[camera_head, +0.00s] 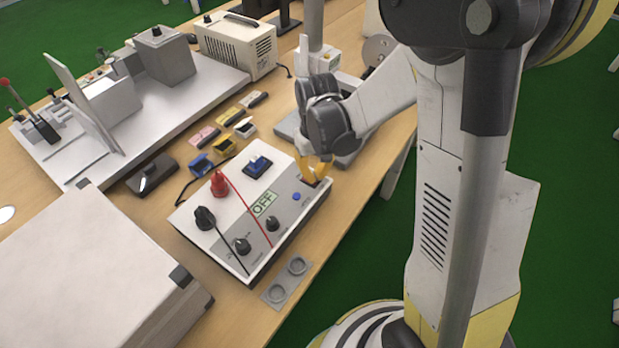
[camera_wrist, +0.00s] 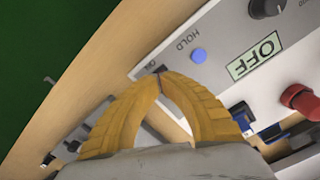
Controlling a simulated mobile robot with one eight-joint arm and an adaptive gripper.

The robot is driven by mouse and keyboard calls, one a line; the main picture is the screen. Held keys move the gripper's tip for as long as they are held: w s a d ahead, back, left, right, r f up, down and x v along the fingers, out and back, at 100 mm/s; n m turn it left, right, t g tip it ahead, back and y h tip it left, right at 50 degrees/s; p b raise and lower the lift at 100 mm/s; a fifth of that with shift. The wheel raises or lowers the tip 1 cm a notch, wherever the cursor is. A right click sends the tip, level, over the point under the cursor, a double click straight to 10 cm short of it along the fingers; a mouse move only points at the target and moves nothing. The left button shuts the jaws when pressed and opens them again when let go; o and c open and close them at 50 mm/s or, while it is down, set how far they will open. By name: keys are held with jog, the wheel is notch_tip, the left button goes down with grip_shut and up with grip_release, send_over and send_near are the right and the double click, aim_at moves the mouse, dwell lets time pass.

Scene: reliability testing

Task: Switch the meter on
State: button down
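The meter (camera_head: 240,198), a white and grey box with knobs, lies on the wooden table in the head view. Its green label (camera_head: 265,203) reads OFF; the label also shows in the wrist view (camera_wrist: 255,56). A dark switch (camera_head: 318,182) sits at the meter's far right corner, partly hidden by my yellow fingers. My gripper (camera_head: 314,172) is at that corner, over the switch. In the wrist view my gripper (camera_wrist: 158,74) has its fingertips together at the panel's edge, beside small lettering. I cannot tell whether the tips touch the switch. Nothing shows held between them.
A blue button (camera_head: 296,196), red plug (camera_head: 219,184) and black knobs stand on the meter. A large pale box (camera_head: 85,265) is at the front left. Small coloured clips (camera_head: 243,127) lie behind the meter. A ringed plate (camera_head: 288,280) lies in front.

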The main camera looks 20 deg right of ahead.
jog(key=shift+f+b, duration=0.7)
jog(key=shift+f, duration=0.1)
dwell(0.4)
notch_tip(320, 180, up, 7)
jog(key=p, duration=0.5)
dwell(0.6)
jog(key=shift+s+r, duration=0.1)
jog(key=shift+r, duration=0.3)
jog(key=s+r+m+t, duration=0.1)
jog(key=s+r+t, duration=0.6)
jog(key=s+r, duration=0.5)
notch_tip(320, 180, up, 4)
jog(key=shift+s+f, duration=0.2)
jog(key=shift+s, duration=0.1)
